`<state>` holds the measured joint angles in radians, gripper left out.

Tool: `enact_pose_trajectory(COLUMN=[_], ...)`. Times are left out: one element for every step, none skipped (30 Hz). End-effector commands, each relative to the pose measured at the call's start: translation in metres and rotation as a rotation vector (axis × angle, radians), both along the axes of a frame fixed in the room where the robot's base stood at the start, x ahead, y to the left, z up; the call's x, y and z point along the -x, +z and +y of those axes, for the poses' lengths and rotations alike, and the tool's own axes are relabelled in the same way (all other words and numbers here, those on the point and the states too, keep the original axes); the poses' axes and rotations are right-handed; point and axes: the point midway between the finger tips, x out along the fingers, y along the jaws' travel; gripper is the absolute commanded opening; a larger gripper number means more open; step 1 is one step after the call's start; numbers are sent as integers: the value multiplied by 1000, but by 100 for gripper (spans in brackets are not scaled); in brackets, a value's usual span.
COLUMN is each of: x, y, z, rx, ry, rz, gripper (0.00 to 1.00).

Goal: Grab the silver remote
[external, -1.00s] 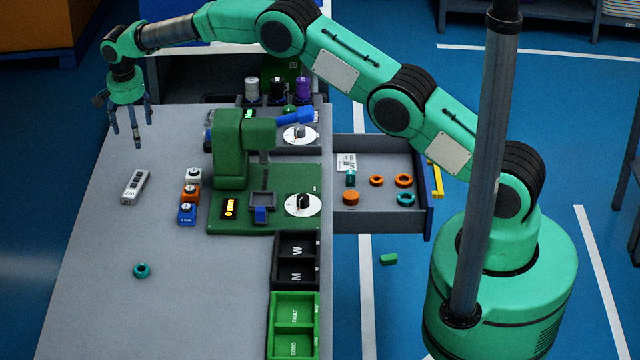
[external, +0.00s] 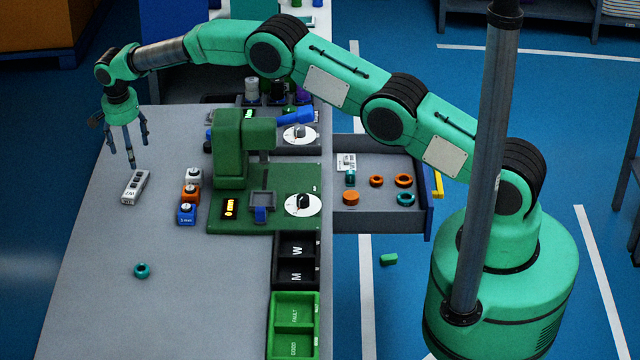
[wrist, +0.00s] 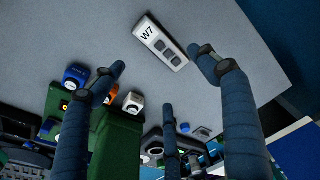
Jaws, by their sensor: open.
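The silver remote (external: 135,187) lies flat on the grey table, left of the small coloured button blocks. It also shows in the wrist view (wrist: 161,42), with a "W7" label and dark square buttons facing up. My gripper (external: 130,152) is open and empty, fingers pointing down, above the table just behind the remote. In the wrist view its fingers (wrist: 165,95) are spread wide, and the remote lies beyond the tips, between the left and right fingers. No finger appears to touch it.
White, orange and blue button blocks (external: 189,196) stand right of the remote, beside the green test machine (external: 231,150). A teal ring (external: 142,270) lies nearer the front. An open drawer (external: 380,222) juts out at right. The table's left front is clear.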

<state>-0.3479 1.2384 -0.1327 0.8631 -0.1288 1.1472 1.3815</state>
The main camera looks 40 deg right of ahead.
Motion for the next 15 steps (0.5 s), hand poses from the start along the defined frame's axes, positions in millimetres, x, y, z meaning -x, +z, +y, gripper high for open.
enact_pose_trajectory(x=[0,0,0,-1,-2,-2,-2,-2,-3,-3,-3,-4,-4,-4,-5], y=[-8,-12,-19,-23,-27,-34,-38,-43,-49,-52,-56,-60,-63,-65,-67], z=[-1,-2,-2,-3,-3,-4,-4,-5,-5,-5,-6,-6,-6,-7,-7], rx=[1,1,1,1,1,1,1,0,0,1,1,1,1,0,0], ry=[0,0,0,0,0,0,0,0,0,0,0,0,0,0,0], rz=[2,3,3,2,1,1,2,2,2,2,1,1,1,0,0], gripper=[74,74,74,74,74,74,74,74,74,74,74,74,74,74,74])
